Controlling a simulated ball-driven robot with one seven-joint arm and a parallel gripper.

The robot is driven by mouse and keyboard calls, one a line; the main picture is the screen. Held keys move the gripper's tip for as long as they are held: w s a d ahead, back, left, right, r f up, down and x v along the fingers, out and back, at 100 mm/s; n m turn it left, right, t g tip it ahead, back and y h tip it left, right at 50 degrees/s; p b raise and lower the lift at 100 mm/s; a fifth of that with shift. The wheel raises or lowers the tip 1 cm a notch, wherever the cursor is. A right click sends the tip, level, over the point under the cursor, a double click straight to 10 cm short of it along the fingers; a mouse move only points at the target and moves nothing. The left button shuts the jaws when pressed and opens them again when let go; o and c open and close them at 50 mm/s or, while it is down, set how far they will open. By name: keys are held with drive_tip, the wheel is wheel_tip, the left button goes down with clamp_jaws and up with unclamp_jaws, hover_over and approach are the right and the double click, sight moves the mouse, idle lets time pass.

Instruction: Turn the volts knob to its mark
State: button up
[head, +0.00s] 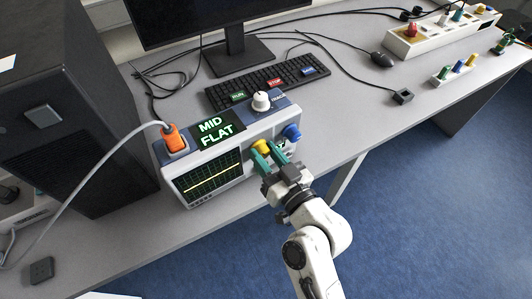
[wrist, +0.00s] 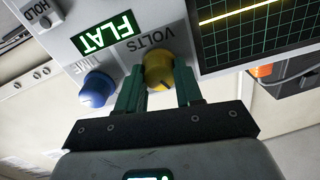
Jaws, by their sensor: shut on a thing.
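The volts knob is yellow (head: 262,147) and sits on the front of the oscilloscope (head: 228,140). In the wrist view the yellow knob (wrist: 159,70) lies under the word VOLTS and carries a dark pointer line on its face. My gripper (head: 268,157) has its green fingers on either side of it, and in the wrist view the gripper (wrist: 160,88) is shut on the knob. The mark for the knob cannot be made out. The small display (wrist: 105,33) reads FLAT, and the top display (head: 215,130) reads MID FLAT. The screen (head: 210,184) shows a flat yellow line.
A blue knob (head: 291,132) is close beside the yellow one. A white knob (head: 261,101) stands on top of the oscilloscope. An orange plug (head: 174,139) with a grey cable is at its left. A keyboard (head: 265,87) lies behind.

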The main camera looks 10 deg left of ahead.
drive_tip(key=m+p, duration=0.2)
drive_tip(key=m, duration=0.4)
drive_tip(key=m+p, duration=0.2)
drive_tip(key=m, duration=0.3)
drive_tip(key=shift+d+m, duration=0.15)
drive_tip(key=shift+m, duration=0.15)
drive_tip(key=m+p, duration=0.2)
drive_tip(key=m, duration=0.3)
drive_tip(key=m+p, duration=0.2)
drive_tip(key=m, duration=0.4)
drive_tip(key=shift+f, duration=0.2)
drive_tip(key=shift+m, duration=0.3)
drive_tip(key=o, duration=1)
drive_tip(key=shift+o, duration=0.2)
drive_tip(key=b+v, duration=0.2)
drive_tip(key=v, duration=0.8)
drive_tip(key=shift+s+d, duration=0.25)
drive_tip(key=shift+s, duration=0.05)
